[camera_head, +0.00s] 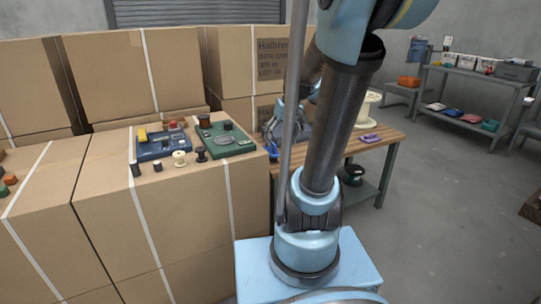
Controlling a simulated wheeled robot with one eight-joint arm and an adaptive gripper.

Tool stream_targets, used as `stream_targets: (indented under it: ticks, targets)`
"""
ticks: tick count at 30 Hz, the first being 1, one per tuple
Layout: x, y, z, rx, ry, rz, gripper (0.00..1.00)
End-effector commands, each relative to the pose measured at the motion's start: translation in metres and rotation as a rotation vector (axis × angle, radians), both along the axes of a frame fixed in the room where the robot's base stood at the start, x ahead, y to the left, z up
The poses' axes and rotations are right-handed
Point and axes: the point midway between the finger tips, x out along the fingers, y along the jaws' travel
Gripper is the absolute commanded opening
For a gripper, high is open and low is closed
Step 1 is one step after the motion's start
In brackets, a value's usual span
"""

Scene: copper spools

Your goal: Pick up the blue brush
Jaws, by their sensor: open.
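A small blue item (272,151), possibly the blue brush, shows at the left end of the wooden table (364,143), close to the boxes. It is too small to tell its shape. My gripper (274,132) is at the far end of my arm, just above and beside this blue item. It is open, and nothing shows between its fingers. My forearm and a grey pole hide part of the gripper and part of the table.
Cardboard boxes (190,208) fill the left; on top are a blue tray (150,152), a green tray (236,148) and several spools. A cream spool (366,108) and a purple item (371,138) are on the table.

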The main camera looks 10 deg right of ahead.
Motion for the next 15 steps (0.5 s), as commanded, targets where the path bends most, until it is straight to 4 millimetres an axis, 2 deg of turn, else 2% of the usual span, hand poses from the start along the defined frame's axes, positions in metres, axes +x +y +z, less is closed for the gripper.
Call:
stream_targets:
  ticks: [1, 8, 15]
  targets:
    - [0.014, -0.003, 0.002, 0.007, -0.005, 0.005, 0.72]
    - [0.073, -0.012, 0.003, 0.038, -0.029, 0.039, 0.72]
    - [0.135, -0.027, -0.006, 0.070, -0.060, 0.075, 0.72]
